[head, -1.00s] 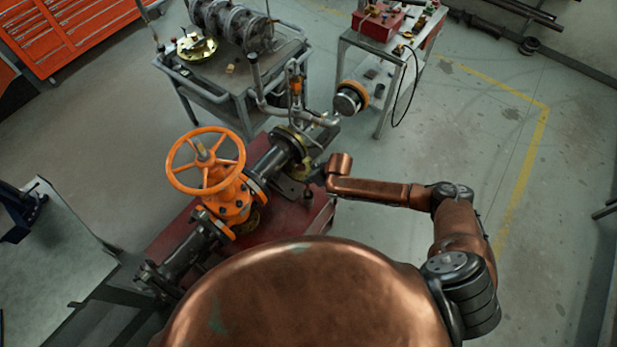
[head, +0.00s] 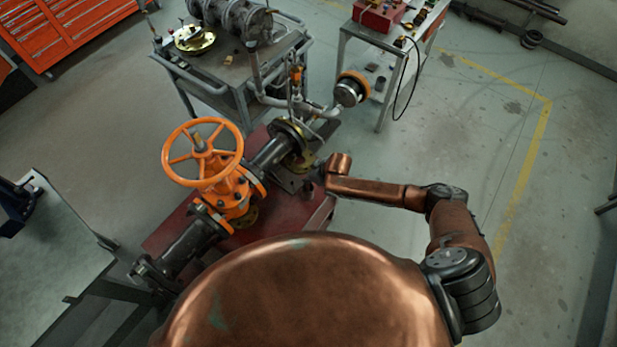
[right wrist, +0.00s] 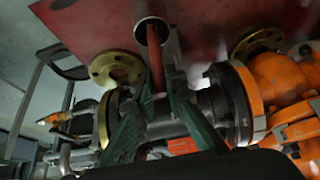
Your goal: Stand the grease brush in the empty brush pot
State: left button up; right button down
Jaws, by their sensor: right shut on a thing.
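My right gripper (right wrist: 160,115) shows in the right wrist view with its dark green fingers shut on the grease brush. The brush's red handle (right wrist: 157,68) runs from between the fingers towards the dark mouth of a small metal pot (right wrist: 151,27). The handle's far end overlaps the mouth; I cannot tell how deep it is inside. The pot is by a dark red surface. In the head view my right gripper (head: 318,176) is small and dark beside the pipe flange, and brush and pot are not discernible there. My left gripper is out of view.
The orange handwheel valve (head: 203,155) and its flanged pipe stand on the red bench (head: 160,238), close left of my right gripper. A grey cart (head: 235,75) with pipework stands behind it. Another cart (head: 365,45) is further right. The floor at right is clear.

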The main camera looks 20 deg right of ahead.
jog(key=c, duration=1.9)
grip_release()
jog(key=v, duration=1.2)
jog(key=shift+d, duration=0.1)
jog(key=shift+f, duration=0.1)
